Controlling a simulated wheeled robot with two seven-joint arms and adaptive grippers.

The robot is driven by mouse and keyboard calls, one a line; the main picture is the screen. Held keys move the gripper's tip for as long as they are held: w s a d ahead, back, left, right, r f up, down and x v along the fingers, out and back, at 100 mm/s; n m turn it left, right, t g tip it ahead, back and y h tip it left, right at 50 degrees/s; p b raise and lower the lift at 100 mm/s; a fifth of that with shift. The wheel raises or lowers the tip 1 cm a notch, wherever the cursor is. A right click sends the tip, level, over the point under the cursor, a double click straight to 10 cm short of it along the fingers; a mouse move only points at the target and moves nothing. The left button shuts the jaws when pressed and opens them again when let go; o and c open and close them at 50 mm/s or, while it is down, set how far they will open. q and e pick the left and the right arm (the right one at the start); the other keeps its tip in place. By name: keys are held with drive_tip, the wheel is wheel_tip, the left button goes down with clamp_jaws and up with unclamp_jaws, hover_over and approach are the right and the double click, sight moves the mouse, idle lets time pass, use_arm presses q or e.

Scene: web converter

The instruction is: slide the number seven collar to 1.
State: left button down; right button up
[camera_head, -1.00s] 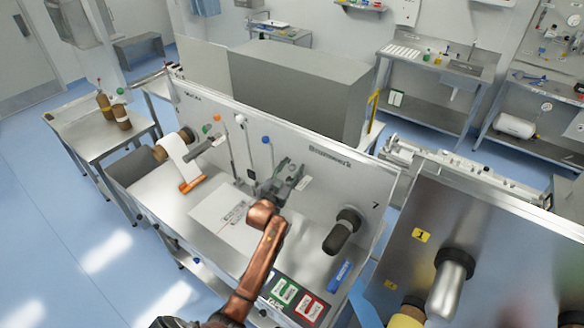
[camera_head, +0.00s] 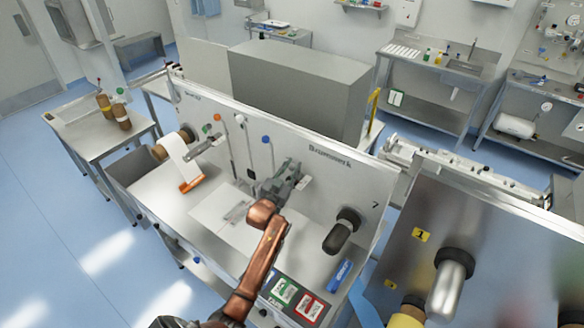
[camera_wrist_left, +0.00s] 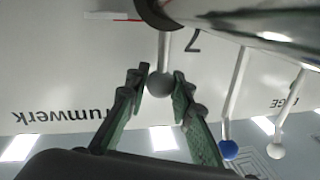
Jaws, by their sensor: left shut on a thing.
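My left gripper (camera_head: 292,175) is at the upright panel (camera_head: 325,185) of the converter, near the printed name. In the left wrist view the two green-lined fingers (camera_wrist_left: 158,88) are on either side of a grey ball knob (camera_wrist_left: 159,85) on a pale lever, shut on it. A printed 2 is beside that lever. A printed 7 (camera_head: 375,204) is on the panel further right, above a dark roller with a black collar (camera_head: 349,215). That collar is apart from my gripper. My right gripper is not in view.
A blue-knobbed lever (camera_wrist_left: 229,150) and a white-knobbed lever (camera_wrist_left: 275,151) are near the gripper. A paper roll (camera_head: 172,145) is at the panel's left. A second panel (camera_head: 500,235) with a yellow 1 label (camera_head: 421,235) stands at right.

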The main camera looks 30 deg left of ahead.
use_arm(q)
drive_tip(key=shift+w, duration=0.5)
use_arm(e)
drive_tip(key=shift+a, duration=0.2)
use_arm(q)
drive_tip(key=c, duration=1.7)
unclamp_jaws()
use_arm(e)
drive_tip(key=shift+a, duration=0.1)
use_arm(q)
drive_tip(key=shift+o, duration=0.2)
drive_tip(key=s+d, duration=0.1)
drive_tip(key=s, duration=1.1)
drive_tip(key=shift+d, duration=0.25)
